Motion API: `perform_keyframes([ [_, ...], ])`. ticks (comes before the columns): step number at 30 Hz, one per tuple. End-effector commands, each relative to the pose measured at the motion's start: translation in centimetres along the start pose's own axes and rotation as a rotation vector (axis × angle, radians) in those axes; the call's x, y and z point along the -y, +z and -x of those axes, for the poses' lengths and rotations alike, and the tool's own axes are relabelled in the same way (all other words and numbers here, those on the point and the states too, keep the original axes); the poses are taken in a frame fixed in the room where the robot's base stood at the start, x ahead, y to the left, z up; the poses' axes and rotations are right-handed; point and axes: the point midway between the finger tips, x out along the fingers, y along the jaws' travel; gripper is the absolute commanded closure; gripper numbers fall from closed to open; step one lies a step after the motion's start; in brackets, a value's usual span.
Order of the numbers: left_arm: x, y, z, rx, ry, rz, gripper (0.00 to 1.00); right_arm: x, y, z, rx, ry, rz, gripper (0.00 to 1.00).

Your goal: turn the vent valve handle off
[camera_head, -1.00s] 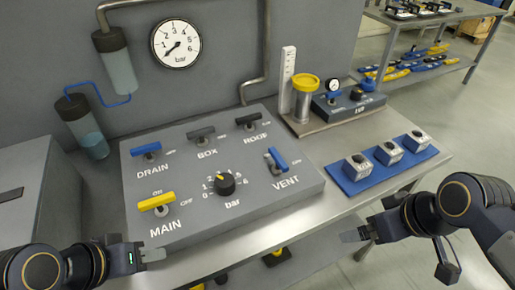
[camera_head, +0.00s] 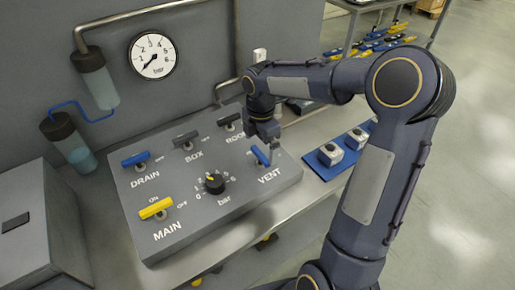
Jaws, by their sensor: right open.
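The blue vent valve handle (camera_head: 260,155) is on the sloping grey panel (camera_head: 232,208), above the VENT label. It lies slanted, running from upper left to lower right. My right gripper (camera_head: 270,147) points down at this handle from above and is open, with a finger close to the handle's right side. I cannot tell whether it touches the handle. The gripper hides the ON mark near the handle. My left gripper is out of view.
On the panel are the blue DRAIN handle (camera_head: 136,159), the dark BOX handle (camera_head: 186,139), the dark ROOF handle (camera_head: 229,119), the yellow MAIN handle (camera_head: 155,207) and a black bar knob (camera_head: 215,184). White-topped blocks stand on a blue mat (camera_head: 318,170) at right.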

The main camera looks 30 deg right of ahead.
Motion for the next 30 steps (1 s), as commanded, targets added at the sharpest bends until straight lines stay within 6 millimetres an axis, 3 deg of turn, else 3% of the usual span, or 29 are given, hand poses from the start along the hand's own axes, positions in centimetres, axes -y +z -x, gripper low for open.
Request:
perform_keyframes([
  [6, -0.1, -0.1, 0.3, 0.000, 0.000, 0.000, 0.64, 0.1, 0.0, -2.4, 0.000, -0.002, -0.002, 0.01],
  [16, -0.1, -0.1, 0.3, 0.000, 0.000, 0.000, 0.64, 0.0, 0.0, -2.9, -0.001, 0.001, -0.003, 0.01],
  [26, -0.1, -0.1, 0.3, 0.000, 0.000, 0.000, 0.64, 0.0, 0.0, -2.8, -0.001, 0.001, -0.003, 0.44],
  [30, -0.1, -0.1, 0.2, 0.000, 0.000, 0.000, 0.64, 0.0, 0.0, -2.8, -0.001, 0.000, -0.006, 0.46],
])
